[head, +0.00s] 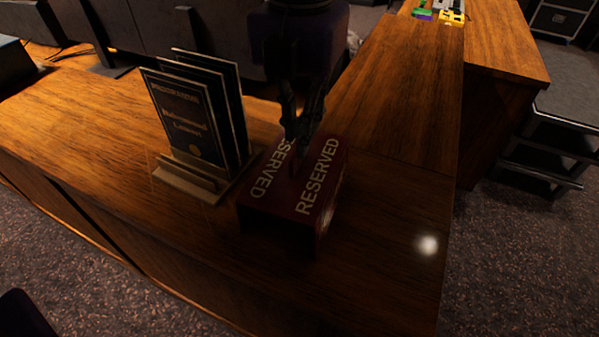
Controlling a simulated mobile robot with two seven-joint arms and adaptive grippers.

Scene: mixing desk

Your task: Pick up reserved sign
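The reserved sign (318,190) is a dark red, tent-shaped block with "RESERVED" in pale letters on two sloping faces. It stands on the wooden desk top (385,215) near the middle of the head view. My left gripper (300,152) comes down from above, with its dark fingers at the far part of the sign's top ridge. The fingers overlap the sign in the picture and hide part of its lettering. Whether they are closed on the ridge is too dark to tell. My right gripper is out of view.
A wooden holder (190,182) with upright dark cards (182,118) stands close to the left of the sign. Desk top is clear to the right and in front. Small colourful items (437,14) lie far off at the top. Dark shelves (545,150) stand right of the desk.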

